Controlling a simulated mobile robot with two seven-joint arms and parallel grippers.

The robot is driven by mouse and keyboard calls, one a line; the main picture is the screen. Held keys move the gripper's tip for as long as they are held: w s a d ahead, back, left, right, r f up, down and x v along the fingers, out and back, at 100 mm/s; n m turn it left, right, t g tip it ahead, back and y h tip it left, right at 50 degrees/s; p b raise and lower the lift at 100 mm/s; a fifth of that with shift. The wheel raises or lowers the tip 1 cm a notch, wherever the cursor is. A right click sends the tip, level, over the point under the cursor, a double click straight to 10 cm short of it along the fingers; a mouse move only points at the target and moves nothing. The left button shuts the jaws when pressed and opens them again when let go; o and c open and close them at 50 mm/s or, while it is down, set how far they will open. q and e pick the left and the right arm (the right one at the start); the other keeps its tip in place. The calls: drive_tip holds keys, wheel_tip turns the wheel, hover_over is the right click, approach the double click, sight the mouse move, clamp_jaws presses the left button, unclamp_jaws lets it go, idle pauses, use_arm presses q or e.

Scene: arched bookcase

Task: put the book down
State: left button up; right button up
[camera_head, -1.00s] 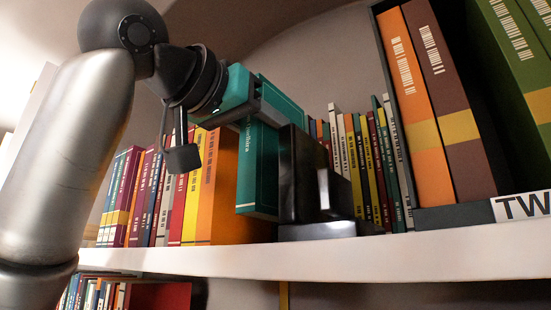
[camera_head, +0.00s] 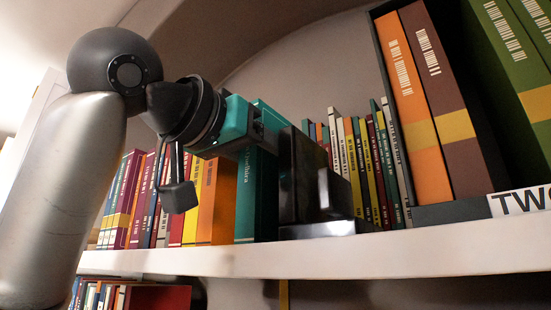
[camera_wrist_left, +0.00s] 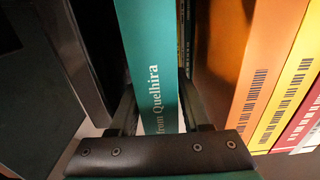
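The teal book (camera_head: 256,195) stands upright on the white shelf (camera_head: 330,257), its lower edge at the shelf surface. It is between the orange book on its left and the black bookend (camera_head: 300,185) on its right. My left gripper (camera_head: 262,128) is at the upper part of its spine. In the left wrist view the book (camera_wrist_left: 150,50) shows its spine lettering between the two fingers (camera_wrist_left: 160,100), one on each side, with the tips against it as far as I can see. My right gripper is not in view.
A row of coloured books (camera_head: 135,200) fills the shelf to the left. Thin books (camera_head: 365,165) stand behind and right of the bookend. Large orange and brown volumes (camera_head: 430,110) stand farther right. The slot around the teal book is narrow.

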use_arm(q)
drive_tip(key=shift+r, duration=0.2)
drive_tip(key=b+v, duration=0.3)
drive_tip(key=v, duration=0.9)
drive_tip(key=shift+b, duration=0.3)
